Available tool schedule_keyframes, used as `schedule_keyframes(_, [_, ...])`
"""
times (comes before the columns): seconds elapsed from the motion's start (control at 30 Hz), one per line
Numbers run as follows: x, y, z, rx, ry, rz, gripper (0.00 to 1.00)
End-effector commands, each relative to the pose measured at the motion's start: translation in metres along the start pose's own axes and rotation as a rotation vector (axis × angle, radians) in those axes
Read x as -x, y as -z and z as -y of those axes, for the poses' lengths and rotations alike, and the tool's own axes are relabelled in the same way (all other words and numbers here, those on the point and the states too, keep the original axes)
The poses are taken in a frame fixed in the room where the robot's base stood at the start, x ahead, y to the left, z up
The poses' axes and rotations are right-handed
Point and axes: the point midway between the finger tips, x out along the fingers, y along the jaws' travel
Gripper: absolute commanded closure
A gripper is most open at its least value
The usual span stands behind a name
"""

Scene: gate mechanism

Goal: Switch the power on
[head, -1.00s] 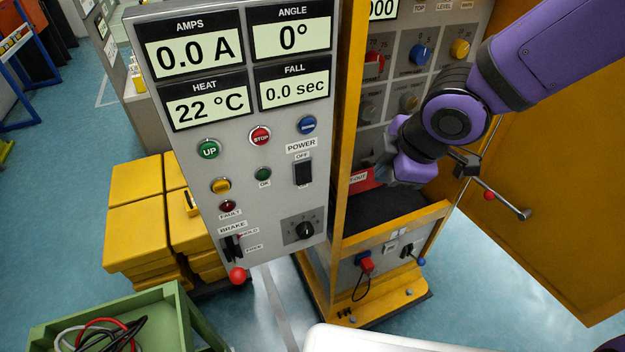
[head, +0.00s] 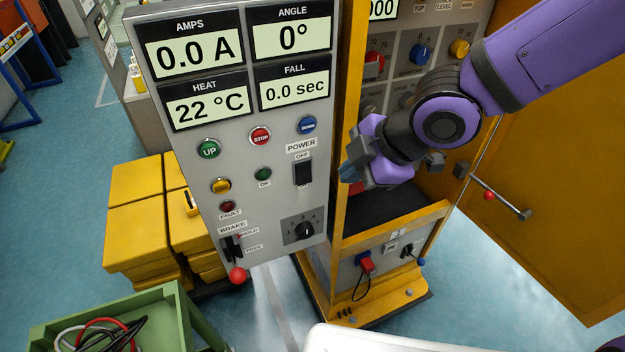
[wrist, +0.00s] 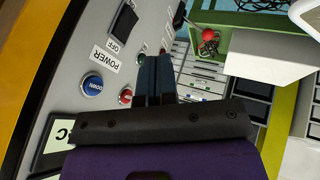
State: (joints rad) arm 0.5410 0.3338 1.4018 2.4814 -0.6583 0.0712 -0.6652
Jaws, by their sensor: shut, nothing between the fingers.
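The black power switch (head: 303,172) is on the grey control panel (head: 270,215), under the labels POWER and OFF. It also shows in the wrist view (wrist: 122,22), at the upper left beside its POWER label. My gripper (head: 349,172) is to the right of the switch, in front of the yellow cabinet, apart from the panel. Its two fingers are together in the wrist view (wrist: 156,68), with nothing between them. The displays read 0.0 A, 0°, 22 °C and 0.0 sec.
Near the switch are the blue DOWN button (head: 307,125), the red STOP button (head: 260,136), a green lamp (head: 263,174) and a rotary knob (head: 305,230). A brake lever with a red ball (head: 237,275) sticks out below. A yellow cabinet post (head: 345,120) stands beside the panel.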

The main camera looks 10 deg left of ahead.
Motion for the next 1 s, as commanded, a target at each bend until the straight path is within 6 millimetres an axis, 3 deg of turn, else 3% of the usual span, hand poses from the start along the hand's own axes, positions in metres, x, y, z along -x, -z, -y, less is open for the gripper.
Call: schedule_keyframes(1.0, [-0.041,0.001,0.0,0.0,0.001,-0.002,1.0])
